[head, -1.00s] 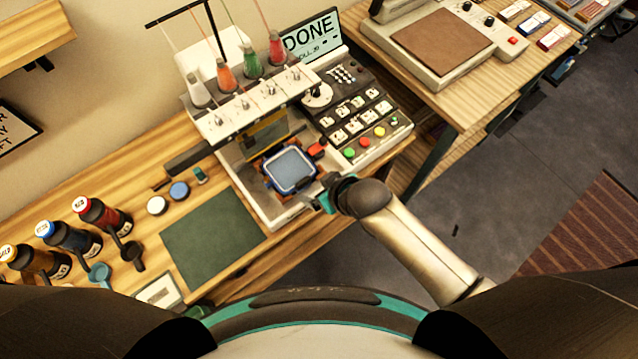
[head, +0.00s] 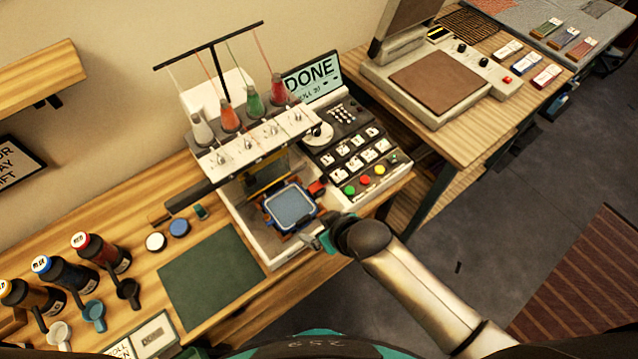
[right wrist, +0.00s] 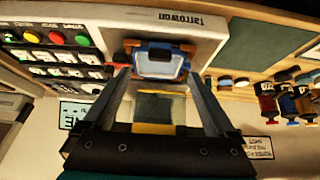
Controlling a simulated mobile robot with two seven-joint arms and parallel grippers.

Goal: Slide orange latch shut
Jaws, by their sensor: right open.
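A blue hoop frame (head: 291,207) with a grey-blue centre sits on the embroidery machine's white bed (head: 250,231). Small orange pieces flank the hoop; one (right wrist: 187,48) and another (right wrist: 132,44) show at its edge in the right wrist view. I cannot tell which is the latch or whether it is shut. A red-orange block (head: 317,188) stands at the hoop's upper right in the head view. My right gripper (head: 318,241) is open and empty, just in front of the hoop. In the right wrist view the hoop (right wrist: 158,65) shows between its fingertips. My left gripper is out of view.
The control panel (head: 350,150) with coloured buttons stands right of the hoop, and a screen (head: 312,78) reads DONE. Thread spools (head: 253,115) rise behind. A green mat (head: 208,277), small discs and bottles (head: 100,252) lie left. A second table with a press (head: 440,85) is at right.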

